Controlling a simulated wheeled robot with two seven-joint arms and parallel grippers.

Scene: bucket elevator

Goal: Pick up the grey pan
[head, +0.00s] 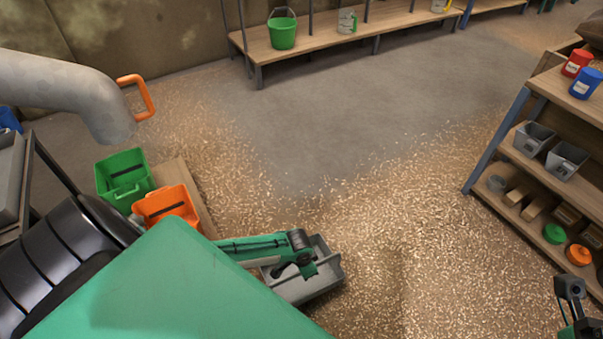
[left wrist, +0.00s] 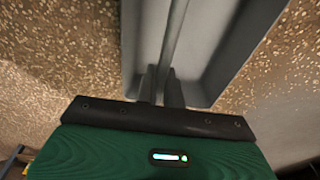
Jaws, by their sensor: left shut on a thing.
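The grey pan (head: 328,276) is a grey open trough low in the middle of the head view, over the grain-strewn floor. My left gripper (head: 308,268) reaches over it, and its arm hides part of the pan. In the left wrist view the pan (left wrist: 215,55) fills the top, with a bar running along its middle. The left fingers (left wrist: 161,86) are shut on that bar. I cannot tell whether the pan is clear of the floor. My right gripper (head: 570,290) is at the lower right edge, apart from the pan; its jaws are too small to judge.
A green bucket (head: 122,172) and an orange bucket (head: 165,203) stand at left near a grey pipe (head: 60,85). A shelf (head: 540,165) with small grey bins (head: 533,138) stands at right. A bench (head: 330,32) lines the back. The middle floor is open.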

